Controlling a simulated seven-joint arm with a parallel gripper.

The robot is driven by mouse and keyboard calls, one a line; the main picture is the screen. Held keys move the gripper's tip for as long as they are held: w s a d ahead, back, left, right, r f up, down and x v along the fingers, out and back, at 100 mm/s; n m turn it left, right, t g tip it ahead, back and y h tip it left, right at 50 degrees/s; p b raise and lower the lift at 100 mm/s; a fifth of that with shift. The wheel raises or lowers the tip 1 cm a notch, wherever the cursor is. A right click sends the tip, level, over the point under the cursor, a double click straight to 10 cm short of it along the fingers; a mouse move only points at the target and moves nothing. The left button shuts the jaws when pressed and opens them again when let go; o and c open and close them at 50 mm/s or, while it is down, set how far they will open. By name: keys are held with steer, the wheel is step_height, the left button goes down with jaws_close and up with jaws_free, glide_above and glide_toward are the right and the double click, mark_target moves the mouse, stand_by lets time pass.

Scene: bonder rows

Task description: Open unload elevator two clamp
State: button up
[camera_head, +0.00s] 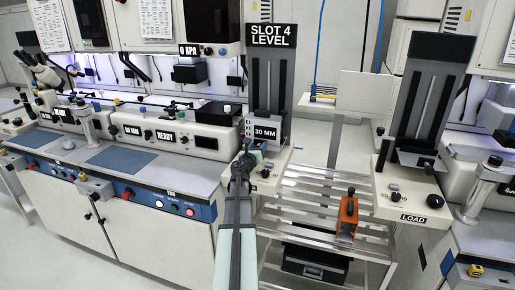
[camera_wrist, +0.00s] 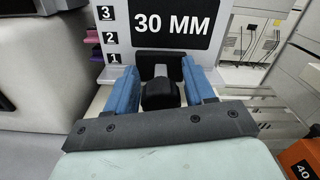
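The unload elevator (camera_head: 270,75) stands at centre in the head view, a dark upright column under a "SLOT 4 LEVEL" sign. Its "30 MM" plate (camera_wrist: 175,22) fills the top of the wrist view, with slot numbers at its left. A black knob (camera_wrist: 160,95), which looks like the clamp knob, sits below the plate. My gripper (camera_wrist: 160,68) has its two blue fingers on either side of this knob, with little gap showing; contact is unclear. In the head view my gripper (camera_head: 247,158) is at the elevator's front, and my arm hides part of it.
The load elevator (camera_head: 425,100) stands at right with its "LOAD" label. An orange block (camera_head: 348,215) sits on the slatted metal rack (camera_head: 310,200) between the elevators; it also shows in the wrist view (camera_wrist: 300,158). A bench with control panels (camera_head: 150,150) runs along the left.

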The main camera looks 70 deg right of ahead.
steer(key=shift+o, duration=0.4)
steer(key=shift+a, duration=0.15)
steer(key=a, duration=1.3)
steer(key=shift+a, duration=0.25)
